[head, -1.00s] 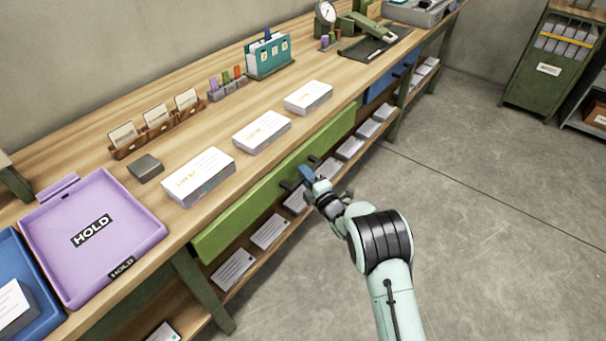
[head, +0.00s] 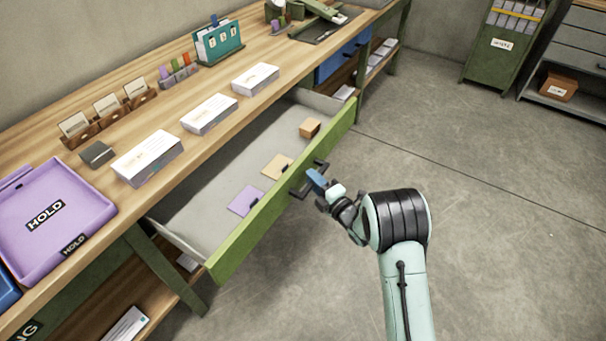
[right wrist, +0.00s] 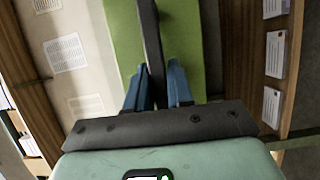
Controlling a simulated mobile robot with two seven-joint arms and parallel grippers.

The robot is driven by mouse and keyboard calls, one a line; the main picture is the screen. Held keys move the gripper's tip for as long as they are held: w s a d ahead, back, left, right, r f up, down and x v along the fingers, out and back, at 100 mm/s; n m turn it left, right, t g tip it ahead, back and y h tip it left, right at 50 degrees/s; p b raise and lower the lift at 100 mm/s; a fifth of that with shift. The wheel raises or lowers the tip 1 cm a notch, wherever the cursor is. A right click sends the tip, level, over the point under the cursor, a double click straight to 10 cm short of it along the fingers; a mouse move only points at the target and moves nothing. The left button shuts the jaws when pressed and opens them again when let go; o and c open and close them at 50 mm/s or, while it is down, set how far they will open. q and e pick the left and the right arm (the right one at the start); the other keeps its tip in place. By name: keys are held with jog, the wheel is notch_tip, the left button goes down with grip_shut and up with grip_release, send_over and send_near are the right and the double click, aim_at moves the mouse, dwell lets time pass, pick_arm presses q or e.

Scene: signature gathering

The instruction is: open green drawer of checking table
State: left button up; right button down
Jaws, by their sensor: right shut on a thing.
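The green drawer (head: 262,228) of the wooden checking table (head: 215,140) stands well out from the table. Its grey inside shows a purple card (head: 244,200), a tan card (head: 277,166) and a small brown box (head: 310,127). My right gripper (head: 313,178) is at the dark handle (head: 300,192) on the green front. In the right wrist view, the blue fingers (right wrist: 158,88) are shut around the dark handle bar (right wrist: 150,40), with the green front behind it. My left gripper is not in view.
Paper stacks (head: 148,158), a purple HOLD tray (head: 52,212) and a teal file holder (head: 218,42) stand on the tabletop. A blue drawer (head: 342,58) is farther along. The floor (head: 480,190) right of the drawer is clear. A green cabinet (head: 505,45) stands at the back.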

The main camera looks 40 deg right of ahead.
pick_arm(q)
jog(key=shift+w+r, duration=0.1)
pick_arm(e)
jog(key=shift+s+d, duration=0.35)
jog(key=shift+s, duration=0.4)
jog(key=c, duration=1.1)
grip_release()
jog(key=shift+s, duration=0.1)
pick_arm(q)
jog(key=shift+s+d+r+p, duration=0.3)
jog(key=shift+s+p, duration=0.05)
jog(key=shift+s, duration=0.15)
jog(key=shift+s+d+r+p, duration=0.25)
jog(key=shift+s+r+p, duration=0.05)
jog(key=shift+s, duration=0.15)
pick_arm(e)
jog(key=s, duration=1.3)
jog(key=shift+s, duration=0.15)
